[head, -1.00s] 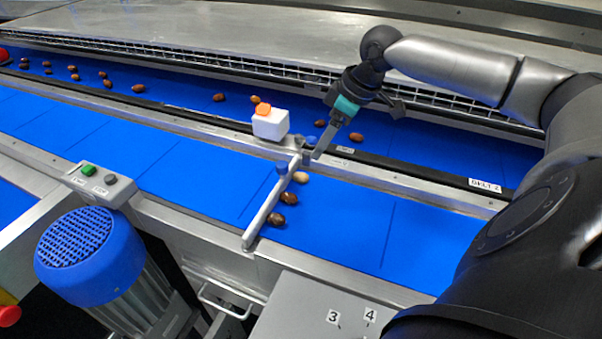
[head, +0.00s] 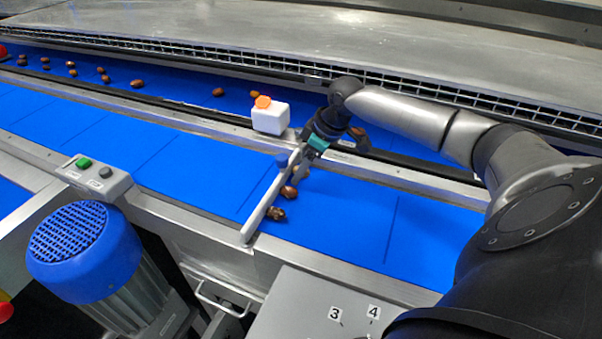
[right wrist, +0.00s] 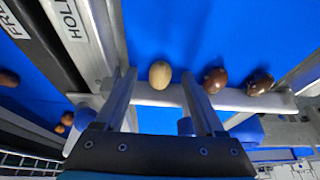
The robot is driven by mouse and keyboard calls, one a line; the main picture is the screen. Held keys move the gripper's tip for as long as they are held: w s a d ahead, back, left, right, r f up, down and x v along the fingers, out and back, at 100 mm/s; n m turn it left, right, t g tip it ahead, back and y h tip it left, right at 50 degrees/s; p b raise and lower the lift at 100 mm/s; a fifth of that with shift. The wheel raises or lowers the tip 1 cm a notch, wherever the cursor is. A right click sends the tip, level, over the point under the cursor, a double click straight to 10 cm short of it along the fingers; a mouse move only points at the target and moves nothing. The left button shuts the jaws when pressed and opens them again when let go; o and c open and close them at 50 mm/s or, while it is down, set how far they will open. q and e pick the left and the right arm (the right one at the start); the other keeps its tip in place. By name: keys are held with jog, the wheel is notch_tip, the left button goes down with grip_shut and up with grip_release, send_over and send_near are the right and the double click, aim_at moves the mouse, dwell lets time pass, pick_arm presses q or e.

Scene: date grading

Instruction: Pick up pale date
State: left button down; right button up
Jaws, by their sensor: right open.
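The pale date (right wrist: 160,75) is tan and lies on the blue belt against the metal bar (head: 262,210). In the right wrist view it sits between the two open fingers of my right gripper (right wrist: 158,84), with a gap of belt on each side. In the head view my right gripper (head: 300,165) is low over the belt at the far end of the bar and mostly hides the pale date. Two dark brown dates lie along the bar, a nearer one (right wrist: 215,80) and a farther one (right wrist: 259,83). My left gripper is out of view.
A white box with an orange top (head: 270,117) stands on the divider just left of my gripper. More dark dates (head: 137,83) lie on the back belt. A blue motor (head: 85,250) and a button box (head: 93,177) stand at front left.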

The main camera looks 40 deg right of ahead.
jog(key=c, duration=0.9)
